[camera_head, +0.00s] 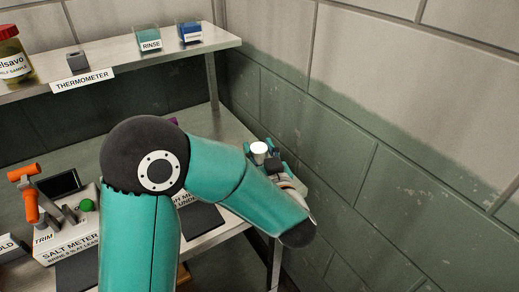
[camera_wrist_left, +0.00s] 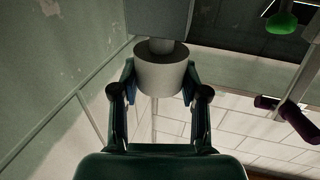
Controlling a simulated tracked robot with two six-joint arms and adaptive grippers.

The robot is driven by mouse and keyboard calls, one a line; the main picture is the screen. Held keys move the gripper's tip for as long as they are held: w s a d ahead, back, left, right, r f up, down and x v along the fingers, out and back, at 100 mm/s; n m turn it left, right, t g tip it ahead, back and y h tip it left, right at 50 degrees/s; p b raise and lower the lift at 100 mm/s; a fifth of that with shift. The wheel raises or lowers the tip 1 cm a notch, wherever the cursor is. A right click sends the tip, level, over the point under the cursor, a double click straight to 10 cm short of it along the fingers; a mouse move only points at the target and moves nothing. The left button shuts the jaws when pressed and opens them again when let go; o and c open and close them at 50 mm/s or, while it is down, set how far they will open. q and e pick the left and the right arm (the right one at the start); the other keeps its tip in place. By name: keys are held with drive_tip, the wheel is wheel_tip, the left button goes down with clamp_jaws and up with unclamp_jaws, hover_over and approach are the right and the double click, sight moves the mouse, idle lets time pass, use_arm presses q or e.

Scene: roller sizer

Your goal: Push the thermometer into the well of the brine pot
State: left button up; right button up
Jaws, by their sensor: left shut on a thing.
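My left gripper (camera_head: 268,157) is out at the right end of the bench, near the wall, partly hidden behind my teal arm. In the left wrist view its two fingers (camera_wrist_left: 160,92) are shut on a pale grey-white cylinder (camera_wrist_left: 160,72), which seems to be part of the thermometer. A wider grey block (camera_wrist_left: 158,17) joins it by a short neck, and a thin pale rod shows between the fingers. A white round top (camera_head: 259,148) shows at the gripper in the head view. I cannot make out the brine pot or its well. My right gripper is not in view.
The shelf carries a grey holder (camera_head: 77,62) above the THERMOMETER label, a RINSE beaker (camera_head: 148,37), a blue-labelled beaker (camera_head: 189,33) and a jar (camera_head: 13,55). The salt meter (camera_head: 72,238) with an orange lever stands at left. The block wall (camera_head: 400,150) is close on the right.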

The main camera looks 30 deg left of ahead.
use_arm(q)
drive_tip(key=shift+f+b, duration=0.65)
drive_tip(key=shift+f, duration=0.15)
drive_tip(key=o, duration=1.2)
drive_tip(key=shift+d, duration=0.1)
drive_tip(key=v, duration=1.1)
drive_tip(key=shift+s+d, duration=0.25)
drive_tip(key=shift+s, duration=0.1)
